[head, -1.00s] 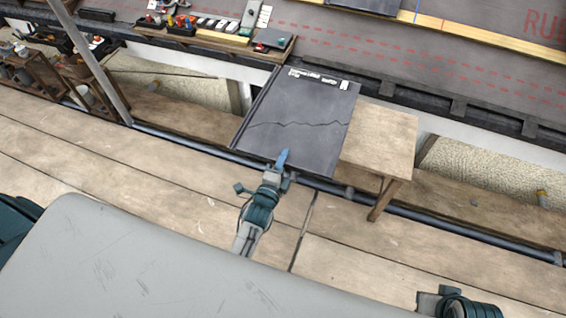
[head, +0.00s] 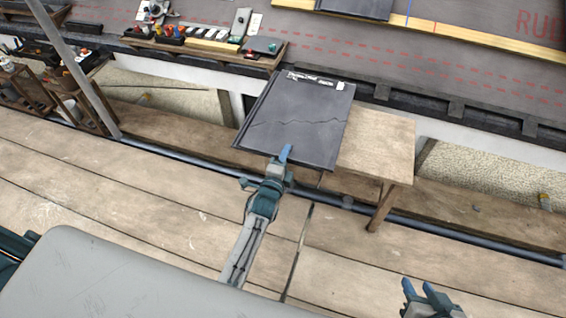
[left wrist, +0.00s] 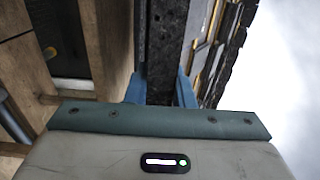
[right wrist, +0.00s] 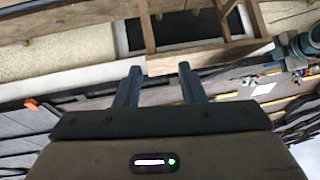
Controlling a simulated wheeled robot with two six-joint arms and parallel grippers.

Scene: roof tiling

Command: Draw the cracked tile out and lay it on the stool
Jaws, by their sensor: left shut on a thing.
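The cracked tile (head: 295,115) is a dark slab with a jagged crack across it and white labels along its far edge. It lies over the left part of the wooden stool (head: 385,145) in the head view; whether it touches the top I cannot tell. My left gripper (head: 283,155) is shut on the tile's near edge. In the left wrist view the tile (left wrist: 165,45) is seen edge-on between the fingers. My right gripper (head: 420,288) is open and empty at the lower right, apart from the stool. Its spread fingers show in the right wrist view (right wrist: 158,85).
A wooden shelf with tools and small items (head: 205,40) stands at the upper left. A dark rail (head: 450,232) runs along the plank deck (head: 140,210) in front of the stool. The roof slope (head: 450,60) with battens lies behind. The stool's right part is bare.

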